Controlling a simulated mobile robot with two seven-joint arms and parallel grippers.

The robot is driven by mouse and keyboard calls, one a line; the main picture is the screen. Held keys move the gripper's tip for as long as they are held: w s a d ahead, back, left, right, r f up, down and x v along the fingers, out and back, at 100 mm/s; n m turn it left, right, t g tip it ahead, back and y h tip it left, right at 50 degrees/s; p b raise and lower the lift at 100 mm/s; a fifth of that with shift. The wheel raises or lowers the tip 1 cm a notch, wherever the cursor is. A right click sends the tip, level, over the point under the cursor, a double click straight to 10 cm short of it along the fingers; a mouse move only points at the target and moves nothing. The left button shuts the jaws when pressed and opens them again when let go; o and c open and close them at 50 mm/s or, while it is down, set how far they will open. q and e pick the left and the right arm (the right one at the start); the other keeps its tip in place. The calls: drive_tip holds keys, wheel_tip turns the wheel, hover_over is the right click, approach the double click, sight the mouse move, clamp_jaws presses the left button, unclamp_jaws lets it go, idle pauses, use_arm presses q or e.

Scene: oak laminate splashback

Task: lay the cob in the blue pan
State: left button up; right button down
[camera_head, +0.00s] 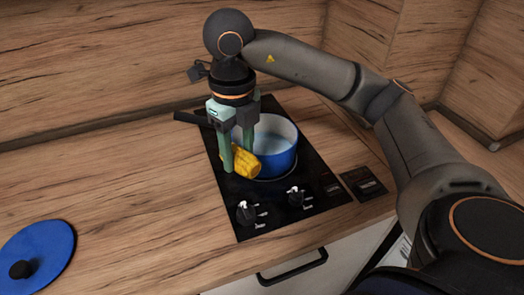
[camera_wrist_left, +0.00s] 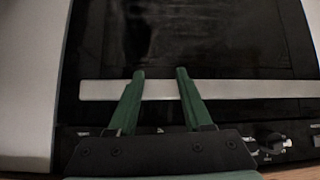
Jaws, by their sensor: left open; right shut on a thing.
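The blue pan (camera_head: 281,162) stands on the black hob, with a pale inside and a dark handle (camera_head: 190,118) pointing left. My right gripper (camera_head: 238,164) is shut on the yellow cob (camera_head: 243,162) and holds it at the pan's front left side. From this angle I cannot tell whether the cob touches the pan's wall. My left gripper (camera_wrist_left: 160,74) shows only in the left wrist view, open and empty, in front of a dark panel with a pale bar.
The black hob (camera_head: 235,207) has knobs along its front edge. A blue lid (camera_head: 38,250) with a black knob lies on the wooden worktop (camera_head: 130,190) at the front left. The worktop between lid and hob is clear. A wooden splashback (camera_head: 110,60) rises behind.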

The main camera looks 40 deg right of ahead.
drive_tip(key=s+d+m, duration=0.1)
drive_tip(key=d+m, duration=0.1)
drive_tip(key=d, duration=0.3)
approach(275, 145)
drive_tip(key=a, duration=0.1)
drive_tip(key=s+a+f, duration=0.1)
drive_tip(key=a, duration=0.3)
drive_tip(key=shift+s+a+f, duration=0.1)
drive_tip(key=shift+s+f, duration=0.05)
drive_tip(key=shift+f, duration=0.15)
drive_tip(key=shift+w+f, duration=0.2)
drive_tip(key=shift+f, duration=0.2)
drive_tip(key=shift+w+d+f+p, duration=0.15)
drive_tip(key=shift+f+p, duration=0.1)
drive_tip(key=shift+f, duration=0.6)
drive_tip(key=shift+s+d+f+p, duration=0.1)
drive_tip(key=shift+f+p, duration=0.1)
drive_tip(key=shift+f, duration=0.6)
drive_tip(key=shift+f, duration=0.15)
drive_tip(key=shift+c, duration=1.6)
unclamp_jaws()
